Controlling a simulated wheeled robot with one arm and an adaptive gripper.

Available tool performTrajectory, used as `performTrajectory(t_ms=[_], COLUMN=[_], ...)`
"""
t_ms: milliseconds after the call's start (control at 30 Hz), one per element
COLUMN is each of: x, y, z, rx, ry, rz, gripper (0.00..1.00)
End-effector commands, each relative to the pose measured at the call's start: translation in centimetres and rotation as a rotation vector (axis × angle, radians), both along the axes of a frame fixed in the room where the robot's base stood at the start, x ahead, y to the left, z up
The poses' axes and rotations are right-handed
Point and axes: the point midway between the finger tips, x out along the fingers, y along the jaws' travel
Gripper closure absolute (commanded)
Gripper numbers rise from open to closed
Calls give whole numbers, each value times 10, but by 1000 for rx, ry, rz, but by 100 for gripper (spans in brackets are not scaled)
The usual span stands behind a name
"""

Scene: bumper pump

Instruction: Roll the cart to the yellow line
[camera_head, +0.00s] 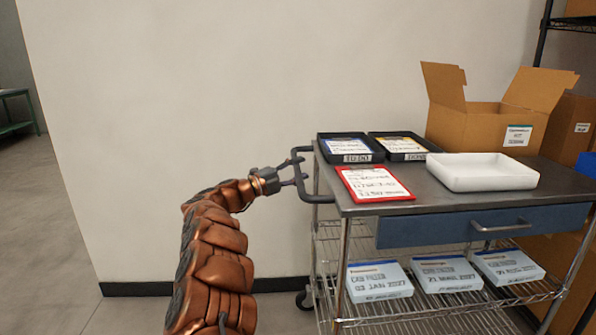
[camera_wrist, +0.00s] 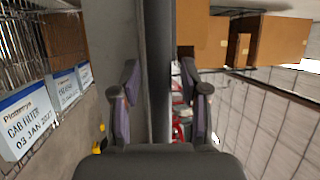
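The cart (camera_head: 440,196) is a grey metal-topped trolley with a blue drawer and wire lower shelf, standing at the right in the head view. Its dark handle (camera_head: 318,199) sticks out from its left end. My gripper (camera_head: 294,172) is at this handle. In the wrist view the handle bar (camera_wrist: 157,70) runs between the two fingers of my gripper (camera_wrist: 166,95), with a visible gap on each side. The fingers are open, not closed on the bar. No yellow line can be made out in either view.
Filter boxes (camera_head: 378,281) lie below. A white wall (camera_head: 180,80) stands behind; floor at left (camera_head: 40,240) is clear.

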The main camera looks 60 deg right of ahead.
Motion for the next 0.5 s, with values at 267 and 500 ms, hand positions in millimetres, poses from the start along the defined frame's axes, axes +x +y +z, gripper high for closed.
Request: performTrajectory(t_ms=[267,500], x=[0,1], y=[0,0], z=[0,0], rx=[0,0], ry=[0,0], rz=[1,1], gripper=[87,100])
